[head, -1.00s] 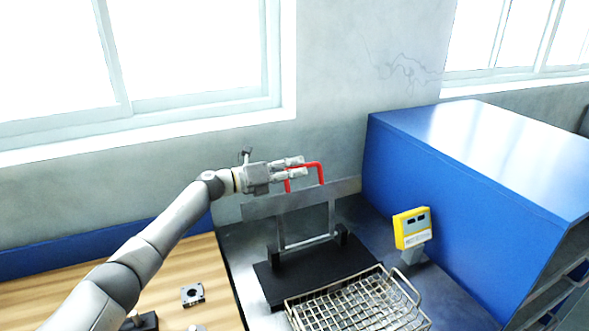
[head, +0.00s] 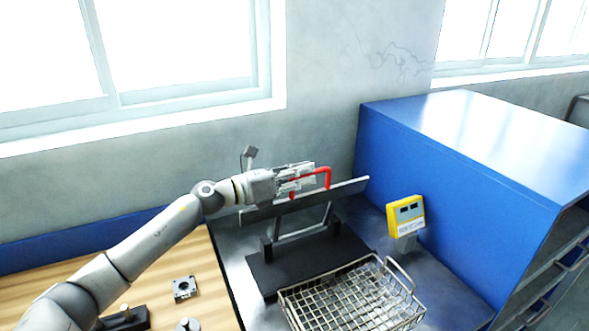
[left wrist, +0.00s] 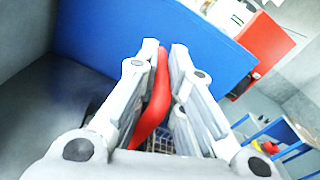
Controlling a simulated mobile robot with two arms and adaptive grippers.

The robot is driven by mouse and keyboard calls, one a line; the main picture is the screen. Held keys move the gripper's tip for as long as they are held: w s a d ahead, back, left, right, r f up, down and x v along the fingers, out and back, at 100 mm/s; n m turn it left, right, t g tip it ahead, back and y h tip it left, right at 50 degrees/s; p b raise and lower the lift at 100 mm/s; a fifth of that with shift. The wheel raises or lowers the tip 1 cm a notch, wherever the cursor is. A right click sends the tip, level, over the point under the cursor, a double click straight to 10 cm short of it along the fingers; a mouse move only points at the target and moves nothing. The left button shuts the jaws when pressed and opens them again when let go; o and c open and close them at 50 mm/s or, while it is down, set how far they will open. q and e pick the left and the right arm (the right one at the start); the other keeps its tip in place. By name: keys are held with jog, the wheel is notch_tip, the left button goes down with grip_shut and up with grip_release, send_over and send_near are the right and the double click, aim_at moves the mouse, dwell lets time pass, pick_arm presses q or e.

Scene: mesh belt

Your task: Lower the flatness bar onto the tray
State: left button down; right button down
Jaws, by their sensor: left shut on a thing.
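The flatness bar (head: 345,188) is a long grey metal strip with a red handle on top. My left gripper (head: 308,178) is shut on the red handle (head: 327,177), which also shows between the fingers in the left wrist view (left wrist: 153,115). The bar is tilted, its right end higher in the picture, and is at the grey frame of a black stand (head: 310,262); I cannot tell whether they touch. The wire mesh tray (head: 350,298) lies in front of the stand, at the right. My right gripper is not in view.
A large blue cabinet (head: 470,190) bounds the right side. A wooden board (head: 165,270) at the left carries a small square block (head: 185,288) and other small parts. A wall is behind.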

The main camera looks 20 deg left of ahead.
pick_arm(q)
jog(key=shift+s+d+f+m+b, duration=0.2)
jog(key=shift+s+d+f+m, duration=0.15)
jog(key=shift+s+d+m, duration=0.35)
jog(key=shift+s+d+f+m+b, duration=0.15)
jog(key=shift+s+d+f+m, duration=0.25)
jog(key=shift+s+d, duration=0.55)
jog(key=shift+w+d, duration=0.1)
